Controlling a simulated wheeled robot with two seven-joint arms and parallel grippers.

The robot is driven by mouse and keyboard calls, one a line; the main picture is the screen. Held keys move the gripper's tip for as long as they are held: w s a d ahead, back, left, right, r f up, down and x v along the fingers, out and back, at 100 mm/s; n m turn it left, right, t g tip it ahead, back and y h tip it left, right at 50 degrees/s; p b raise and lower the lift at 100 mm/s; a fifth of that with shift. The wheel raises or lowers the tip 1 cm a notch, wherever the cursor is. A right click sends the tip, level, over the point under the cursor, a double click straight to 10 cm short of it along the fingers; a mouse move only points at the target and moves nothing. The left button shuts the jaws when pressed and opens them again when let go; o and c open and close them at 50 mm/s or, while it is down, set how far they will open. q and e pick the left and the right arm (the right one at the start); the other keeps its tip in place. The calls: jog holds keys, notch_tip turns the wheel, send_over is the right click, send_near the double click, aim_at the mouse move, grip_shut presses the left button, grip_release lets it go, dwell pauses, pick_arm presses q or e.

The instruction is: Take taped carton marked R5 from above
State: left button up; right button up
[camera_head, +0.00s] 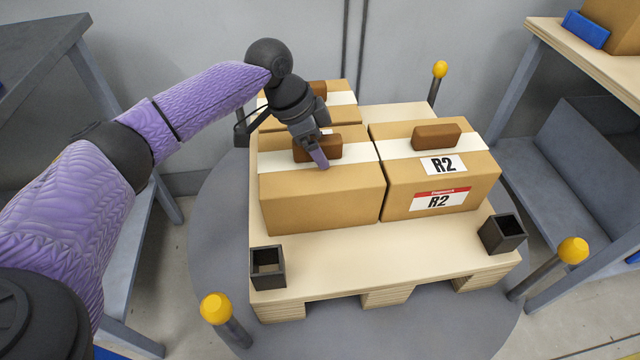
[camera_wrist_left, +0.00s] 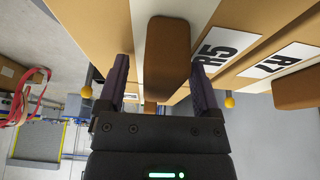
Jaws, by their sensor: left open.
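The taped carton R5 (camera_head: 320,200) is the front-left box on the pallet, with a white tape band and a brown block handle (camera_head: 335,147) on top. Its R5 label (camera_wrist_left: 215,50) is partly covered by a finger in the left wrist view. My left gripper (camera_head: 314,150) points down over this carton, open. In the left wrist view the handle (camera_wrist_left: 166,55) appears between the two fingers, with a gap on each side. The far finger is mostly hidden in the head view. My right gripper is out of view.
Carton R2 (camera_head: 435,185) stands close on the right. Carton R7 (camera_head: 345,112) stands behind, its label (camera_wrist_left: 280,60) in the wrist view. Black corner sockets (camera_head: 268,268) (camera_head: 503,234) and yellow-topped posts (camera_head: 215,307) (camera_head: 572,250) surround the pallet (camera_head: 390,262). The pallet's front strip is clear.

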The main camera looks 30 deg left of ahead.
pick_arm(q)
jog(key=shift+r, duration=0.1)
grip_shut()
dwell(1.3)
